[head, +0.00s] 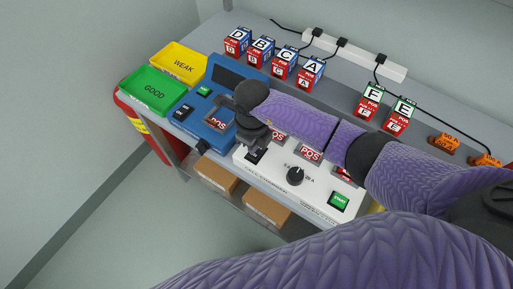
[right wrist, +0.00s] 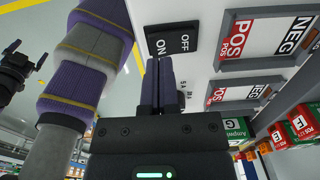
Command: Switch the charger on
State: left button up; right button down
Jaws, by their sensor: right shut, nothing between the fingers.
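The charger (head: 262,171) is the white box at the front of the bench in the head view, with a round black dial (head: 295,176) and a green START button (head: 339,201). Its black rocker switch (head: 254,155) is partly covered by my right gripper there. In the right wrist view the switch (right wrist: 172,39), marked ON and OFF, shows clearly; I cannot tell which side is pressed. My right gripper (right wrist: 158,62) is shut and empty, its fingertips close to the ON end. Contact cannot be told. A dark part (right wrist: 15,75) at the left may be my left gripper.
A blue tester (head: 205,128) with its own switch stands left of the charger. Green GOOD (head: 153,91) and yellow WEAK (head: 181,63) trays lie beyond it. Lettered cells, including A (head: 310,72) and F (head: 370,100), stand behind. A white power strip (head: 350,53) runs along the back.

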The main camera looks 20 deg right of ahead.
dwell(0.6)
jog(key=shift+f, duration=0.25)
jog(key=shift+f+b, duration=0.45)
jog(key=shift+b, duration=0.1)
jog(key=shift+f, duration=0.2)
jog(key=shift+f, duration=0.1)
